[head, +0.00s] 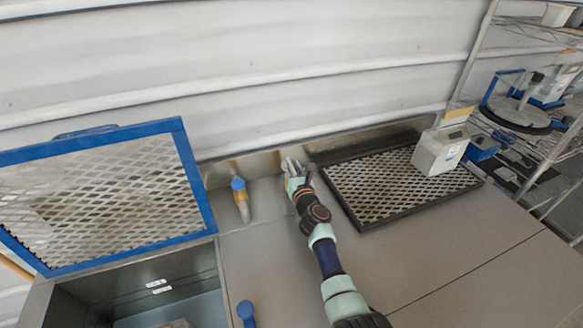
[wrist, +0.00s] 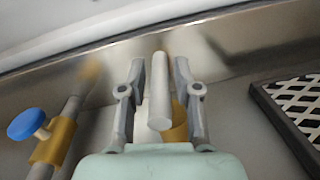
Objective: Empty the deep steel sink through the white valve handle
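The white valve handle (wrist: 160,92) is a pale bar standing between my gripper's two fingers in the wrist view, with part of a brass valve body (wrist: 179,122) behind it. My gripper (wrist: 159,72) is open around the handle, with a narrow gap visible on each side. In the head view, my gripper (head: 296,171) is at the back of the steel counter and largely hides the handle. The deep steel sink (head: 150,282) is at the lower left, with a bluish surface (head: 196,309) inside that may be water.
A blue-knobbed brass valve (head: 241,198) stands left of my gripper; another blue knob (head: 246,311) is near the sink. A blue-framed mesh panel (head: 203,203) stands over the sink. A black-framed mesh tray (head: 345,205) bearing a white box (head: 436,153) lies right. The front counter is clear.

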